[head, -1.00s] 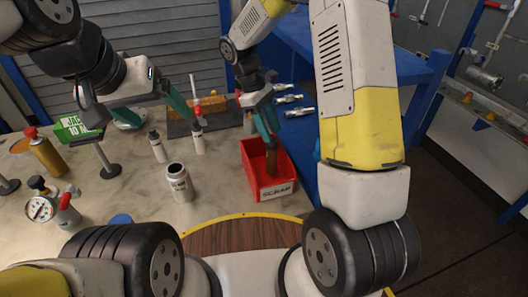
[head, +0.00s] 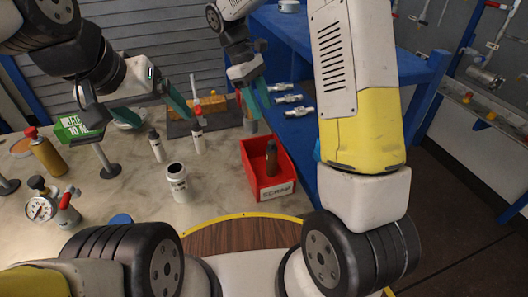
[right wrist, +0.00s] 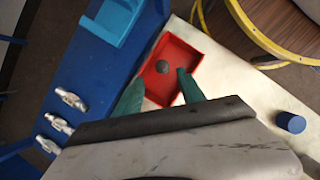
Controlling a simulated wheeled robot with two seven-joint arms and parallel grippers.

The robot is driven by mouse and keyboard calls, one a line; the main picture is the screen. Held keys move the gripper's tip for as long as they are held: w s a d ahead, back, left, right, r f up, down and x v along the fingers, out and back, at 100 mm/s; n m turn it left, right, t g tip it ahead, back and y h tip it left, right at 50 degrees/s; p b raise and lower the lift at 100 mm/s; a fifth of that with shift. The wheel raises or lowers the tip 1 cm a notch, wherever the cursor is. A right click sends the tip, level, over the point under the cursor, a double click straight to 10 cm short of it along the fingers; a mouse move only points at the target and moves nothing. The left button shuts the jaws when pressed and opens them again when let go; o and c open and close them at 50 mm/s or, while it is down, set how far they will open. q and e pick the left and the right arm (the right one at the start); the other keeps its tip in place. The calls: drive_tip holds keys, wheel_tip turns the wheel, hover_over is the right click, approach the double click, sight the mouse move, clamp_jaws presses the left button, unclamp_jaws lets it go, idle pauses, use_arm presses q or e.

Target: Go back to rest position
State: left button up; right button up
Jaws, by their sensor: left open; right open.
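My right gripper (head: 261,112) is open and empty, above and behind the red SCRAP bin (head: 270,189). A brown bottle (head: 271,160) stands in the bin, apart from the fingers. In the right wrist view my green fingers (right wrist: 160,76) are spread, with the red bin (right wrist: 192,50) beyond them and the bottle's round top (right wrist: 163,67) inside it.
A white bottle with a dark cap (head: 157,146), an open white jar (head: 177,184), an orange bottle (head: 46,153) and a gauge (head: 41,208) stand on the bench. Several metal fittings (head: 286,99) lie on the blue surface. A yellow-rimmed round wooden table (head: 240,232) is in front.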

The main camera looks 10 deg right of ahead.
drive_tip(key=s+d+r+m+t+y, duration=0.3)
drive_tip(key=s+r+m+t, duration=0.1)
drive_tip(key=s, duration=0.6)
drive_tip(key=s+d+r+m+t+y, duration=0.3)
drive_tip(key=s+r+m, duration=0.3)
drive_tip(key=s+r, duration=0.2)
drive_tip(key=shift+s+d+m+t, duration=0.3)
drive_tip(key=shift+s+d+t, duration=0.3)
drive_tip(key=shift+s+t, duration=0.45)
